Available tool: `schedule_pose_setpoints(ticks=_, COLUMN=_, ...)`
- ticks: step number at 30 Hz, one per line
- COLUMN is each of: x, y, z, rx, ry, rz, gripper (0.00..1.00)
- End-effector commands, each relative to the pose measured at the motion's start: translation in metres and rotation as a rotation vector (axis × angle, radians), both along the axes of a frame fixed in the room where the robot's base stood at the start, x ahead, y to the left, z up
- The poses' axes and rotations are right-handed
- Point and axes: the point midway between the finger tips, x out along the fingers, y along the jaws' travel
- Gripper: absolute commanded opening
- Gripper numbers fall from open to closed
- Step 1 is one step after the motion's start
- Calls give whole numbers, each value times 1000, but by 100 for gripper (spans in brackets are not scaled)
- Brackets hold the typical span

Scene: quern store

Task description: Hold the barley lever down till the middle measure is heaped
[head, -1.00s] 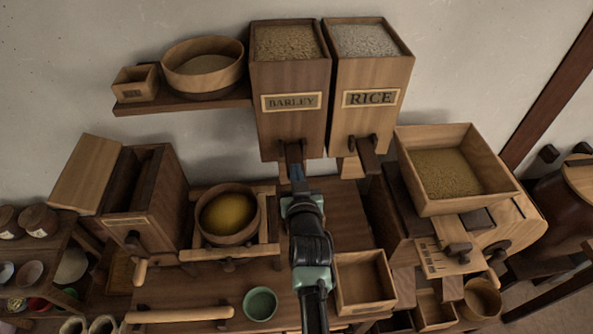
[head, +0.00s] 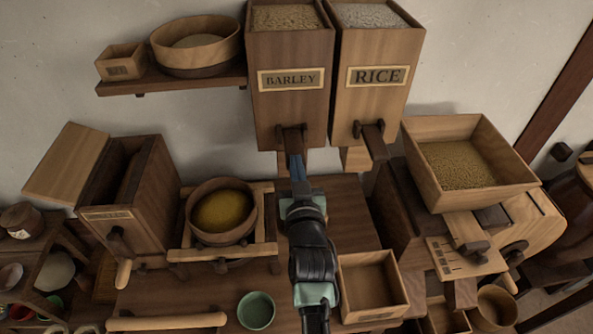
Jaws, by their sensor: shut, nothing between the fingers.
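The barley hopper (head: 290,105) hangs on the wall, labelled BARLEY and full of grain. Its dark lever (head: 291,138) juts out low on the front. My gripper (head: 296,160) is shut and empty, its tips at or just under the lever's end; I cannot tell whether they touch it. A square wooden box (head: 402,296), apparently empty, stands on the bench right of my arm; I cannot tell whether it is the middle measure. The place below the barley spout is partly hidden by my arm, and no falling grain shows.
The rice hopper (head: 376,100) with its own lever (head: 374,140) is close on the right. A bowl of yellow contents (head: 222,212) sits in a wooden frame at left. A green cup (head: 256,311) stands near the front. A grain-filled tray (head: 500,195) is at right.

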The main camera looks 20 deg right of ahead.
Motion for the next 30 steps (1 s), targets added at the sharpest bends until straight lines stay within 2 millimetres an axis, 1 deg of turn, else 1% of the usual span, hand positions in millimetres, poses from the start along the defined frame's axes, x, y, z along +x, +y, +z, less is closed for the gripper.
schedule_pose_setpoints(ticks=1, x=0, y=0, z=-11, rx=-3, ry=-11, rz=0, gripper=0)
schedule_pose_setpoints(ticks=3, x=0, y=0, z=-14, rx=-8, ry=-28, rz=0, gripper=0)
schedule_pose_setpoints(ticks=15, x=0, y=0, z=-27, rx=-36, ry=-125, rz=0, gripper=0)
schedule_pose_setpoints(ticks=22, x=1, y=0, z=-34, rx=-42, ry=-147, rz=0, gripper=0)
schedule_pose_setpoints(ticks=30, x=2, y=0, z=-35, rx=-41, ry=-143, rz=0, gripper=0)
